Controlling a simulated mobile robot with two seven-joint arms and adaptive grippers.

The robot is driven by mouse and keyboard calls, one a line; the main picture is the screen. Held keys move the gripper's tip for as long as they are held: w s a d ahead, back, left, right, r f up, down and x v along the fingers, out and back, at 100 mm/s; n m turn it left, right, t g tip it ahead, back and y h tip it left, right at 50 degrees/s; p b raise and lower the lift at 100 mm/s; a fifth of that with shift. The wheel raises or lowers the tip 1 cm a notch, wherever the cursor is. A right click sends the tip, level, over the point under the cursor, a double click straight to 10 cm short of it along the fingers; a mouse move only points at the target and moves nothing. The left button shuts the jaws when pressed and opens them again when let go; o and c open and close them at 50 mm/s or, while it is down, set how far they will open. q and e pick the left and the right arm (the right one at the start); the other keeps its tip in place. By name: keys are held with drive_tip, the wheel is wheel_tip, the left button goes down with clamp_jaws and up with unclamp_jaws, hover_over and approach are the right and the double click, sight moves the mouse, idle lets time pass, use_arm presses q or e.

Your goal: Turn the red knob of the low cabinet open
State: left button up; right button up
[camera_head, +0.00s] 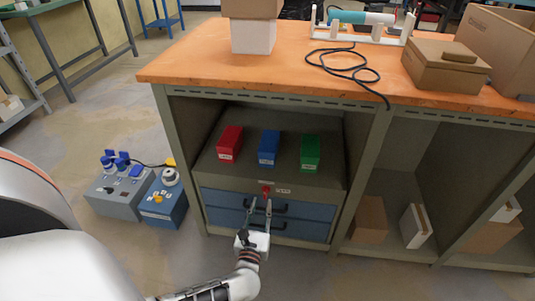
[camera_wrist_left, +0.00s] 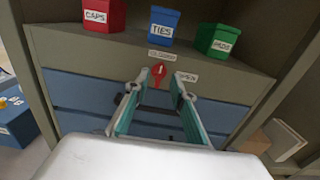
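The red knob (camera_head: 266,189) sits on the strip above the blue drawers of the low cabinet (camera_head: 357,150). In the left wrist view the knob (camera_wrist_left: 158,74) has a round red face with a white mark and a narrow red part below. A small label (camera_wrist_left: 161,55) is above it and another, which looks like OPEN (camera_wrist_left: 187,77), is to its right. My left gripper (camera_head: 260,205) is open, its fingers pointing at the cabinet. In the left wrist view the fingertips (camera_wrist_left: 159,86) lie either side of the knob's lower part; contact cannot be told. My right gripper is out of view.
Red (camera_head: 229,143), blue (camera_head: 268,148) and green (camera_head: 310,152) boxes stand on the shelf above the knob. Blue drawers (camera_head: 222,198) with dark handles lie below. Control boxes (camera_head: 118,188) stand on the floor at left. The orange worktop (camera_head: 200,65) overhangs the shelf.

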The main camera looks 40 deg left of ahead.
sight(264, 193)
use_arm(q)
drive_tip(key=shift+b+x, duration=0.3)
drive_tip(key=shift+x, duration=2.35)
clamp_jaws()
